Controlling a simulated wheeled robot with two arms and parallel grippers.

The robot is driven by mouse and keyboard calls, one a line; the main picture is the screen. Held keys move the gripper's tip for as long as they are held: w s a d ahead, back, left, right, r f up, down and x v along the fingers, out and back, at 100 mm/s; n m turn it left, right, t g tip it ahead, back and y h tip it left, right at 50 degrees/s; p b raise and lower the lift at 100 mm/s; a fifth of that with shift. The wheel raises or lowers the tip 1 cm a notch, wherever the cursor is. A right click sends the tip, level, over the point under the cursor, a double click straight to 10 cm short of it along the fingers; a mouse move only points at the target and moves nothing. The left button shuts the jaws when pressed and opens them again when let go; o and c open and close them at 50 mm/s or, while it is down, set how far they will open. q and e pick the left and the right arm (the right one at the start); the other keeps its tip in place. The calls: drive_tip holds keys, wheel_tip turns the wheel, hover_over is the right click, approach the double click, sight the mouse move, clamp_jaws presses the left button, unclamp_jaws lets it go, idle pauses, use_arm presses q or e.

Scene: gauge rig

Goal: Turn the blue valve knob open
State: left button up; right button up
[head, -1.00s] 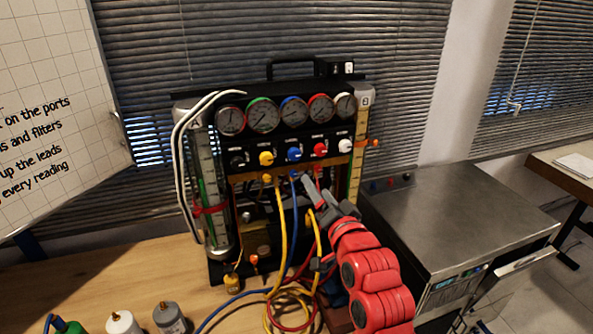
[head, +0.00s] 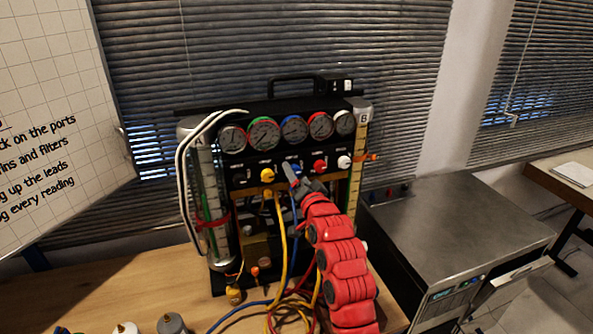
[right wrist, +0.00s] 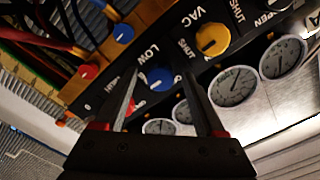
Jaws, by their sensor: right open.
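The blue valve knob (right wrist: 157,79) shows in the right wrist view on the black panel, beside the printed word LOW. My right gripper (right wrist: 160,84) is open, with one finger to each side of the blue knob in that view. I cannot tell whether either finger touches it. In the head view my right gripper (head: 294,174) is up at the knob row and covers most of the blue knob. My left gripper is not in view.
A yellow knob (head: 267,175) is left of the blue one; red (head: 319,166) and white (head: 344,161) knobs are right. Several gauges (head: 293,129) sit above. Yellow, blue and red hoses (head: 281,230) hang below. A steel-topped cabinet (head: 455,225) stands at right.

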drive_tip(key=shift+w, duration=0.25)
clamp_jaws()
drive_tip(key=shift+f+b, duration=0.1)
drive_tip(key=shift+b, duration=0.55)
drive_tip(key=n+b, duration=1.4)
drive_tip(key=b, duration=0.4)
drive_tip(key=shift+n+b, duration=0.3)
drive_tip(key=shift+b, duration=0.1)
drive_tip(key=shift+n+b, duration=0.6)
drive_tip(key=shift+n, duration=1.1)
